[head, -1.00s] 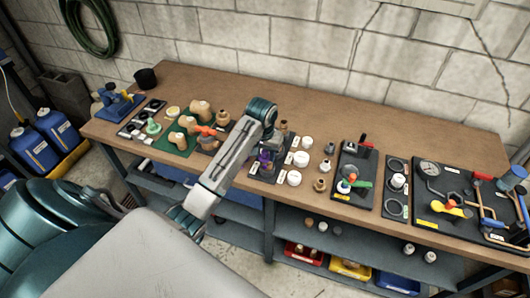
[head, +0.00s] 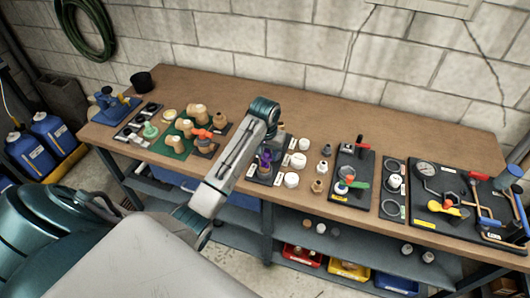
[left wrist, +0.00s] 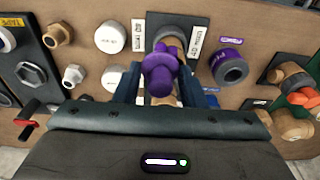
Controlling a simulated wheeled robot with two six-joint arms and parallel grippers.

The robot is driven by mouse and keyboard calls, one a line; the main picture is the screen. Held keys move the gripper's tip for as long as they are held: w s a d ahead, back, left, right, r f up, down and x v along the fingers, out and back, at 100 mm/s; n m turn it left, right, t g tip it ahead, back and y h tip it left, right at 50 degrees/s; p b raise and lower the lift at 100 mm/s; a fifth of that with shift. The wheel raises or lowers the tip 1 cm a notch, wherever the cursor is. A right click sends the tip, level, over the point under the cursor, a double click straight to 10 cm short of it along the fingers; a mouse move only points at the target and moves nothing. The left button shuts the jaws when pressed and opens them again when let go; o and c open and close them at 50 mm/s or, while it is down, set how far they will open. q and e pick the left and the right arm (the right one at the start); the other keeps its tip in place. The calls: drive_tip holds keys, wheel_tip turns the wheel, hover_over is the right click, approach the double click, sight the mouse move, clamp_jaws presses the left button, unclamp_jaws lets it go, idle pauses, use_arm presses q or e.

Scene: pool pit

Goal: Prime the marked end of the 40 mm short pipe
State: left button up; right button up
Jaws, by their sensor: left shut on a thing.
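My left gripper (head: 267,150) is over the middle of the bench, pointing down, partly hidden by its own arm. In the left wrist view its jaws (left wrist: 161,78) are shut on a purple applicator-like piece (left wrist: 159,70), which also shows in the head view (head: 265,160). A tan round part (left wrist: 175,43) shows just behind the purple piece, over a black tray; I cannot tell whether they touch. A white label strip (left wrist: 197,40) stands beside it. A dark tin with a purple rim (left wrist: 230,66) stands to the right in the wrist view. The pipe's mark is not visible. My right gripper is out of view.
White caps (head: 298,160) and small fittings (head: 325,152) stand to the right of the gripper in the head view. A gauge board (head: 450,235) is at the far right. The bench back (head: 330,115) is clear.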

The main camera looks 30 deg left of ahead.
use_arm(q)
drive_tip(key=shift+w+d, duration=0.1)
drive_tip(key=shift+w+d, duration=0.2)
drive_tip(key=shift+w, duration=0.9)
drive_tip(key=shift+w+a, duration=0.4)
drive_tip(key=shift+w, duration=0.25)
drive_tip(key=shift+w+a, duration=0.2)
drive_tip(key=shift+a, duration=0.1)
drive_tip(key=shift+w+a, duration=0.25)
drive_tip(key=shift+a, duration=0.35)
